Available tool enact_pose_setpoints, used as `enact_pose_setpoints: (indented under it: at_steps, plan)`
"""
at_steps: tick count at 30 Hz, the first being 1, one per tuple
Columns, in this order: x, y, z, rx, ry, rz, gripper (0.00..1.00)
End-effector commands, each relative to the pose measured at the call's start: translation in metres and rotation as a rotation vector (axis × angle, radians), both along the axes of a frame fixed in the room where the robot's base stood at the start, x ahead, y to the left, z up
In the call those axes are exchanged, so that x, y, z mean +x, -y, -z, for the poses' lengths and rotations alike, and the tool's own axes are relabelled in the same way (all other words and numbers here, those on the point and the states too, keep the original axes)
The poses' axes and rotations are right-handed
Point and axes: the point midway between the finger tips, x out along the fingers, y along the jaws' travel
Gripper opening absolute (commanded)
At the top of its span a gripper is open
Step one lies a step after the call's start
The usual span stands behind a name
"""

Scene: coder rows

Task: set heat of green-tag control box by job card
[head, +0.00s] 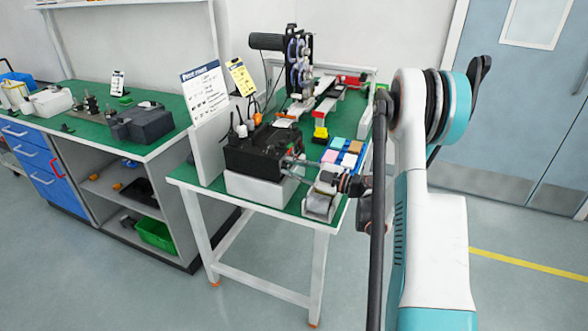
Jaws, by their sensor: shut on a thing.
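A black control box (262,150) sits on a white block (258,187) at the near end of the green-topped bench. No green tag can be made out on it. My gripper (290,163) reaches in from the right. Its fingertips are at the right side of the box, shut on a small part there, likely a knob; the fingers hide it and its setting cannot be read. A white card with a blue header (205,92) stands upright left of the box. A yellow card (241,78) stands behind it. Their text is too small to read.
A light grey device (320,203) stands just below my gripper at the bench edge. Coloured pads (342,151) and a yellow block (320,134) lie behind. A reel machine (299,62) stands at the back. Another dark box (142,123) is on the left bench. Floor at right is clear.

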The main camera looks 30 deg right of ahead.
Motion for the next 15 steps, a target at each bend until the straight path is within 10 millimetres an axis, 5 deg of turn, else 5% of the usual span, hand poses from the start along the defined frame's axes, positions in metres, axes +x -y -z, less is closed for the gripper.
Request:
enact_pose_setpoints:
  at_steps: [15]
  plan:
    - [-0.0005, 0.0001, 0.0013, 0.074, -0.061, 0.000, 0.00]
